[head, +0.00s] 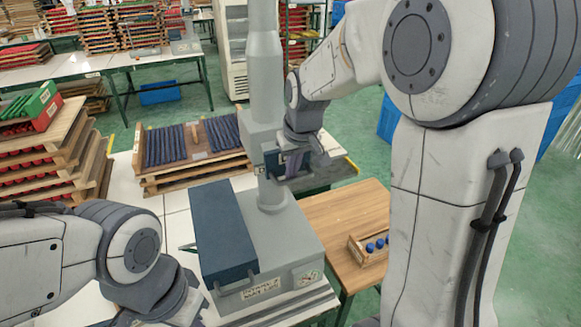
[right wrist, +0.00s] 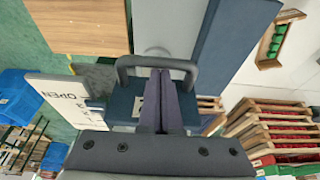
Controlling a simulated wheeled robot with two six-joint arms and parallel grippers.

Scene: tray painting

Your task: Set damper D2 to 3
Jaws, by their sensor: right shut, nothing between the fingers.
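My right gripper (head: 291,166) is at the side of the grey upright duct (head: 264,75), by a small blue damper housing (head: 274,163). In the right wrist view its two purple-grey fingers (right wrist: 160,78) are together and empty. Their tips are at a dark grey bar handle (right wrist: 128,64) in front of the blue housing; I cannot tell whether they touch it. A white scale plate (right wrist: 66,97) reading OPEN shows left of the fingers; its other marks, the damper's label and its setting are not readable.
The duct rises from a grey machine with a blue lid (head: 222,232). A wooden side table (head: 340,215) with a small rack of blue-topped items (head: 370,248) stands right. Stacked wooden trays (head: 190,150) lie behind, and another stack (head: 45,165) stands left.

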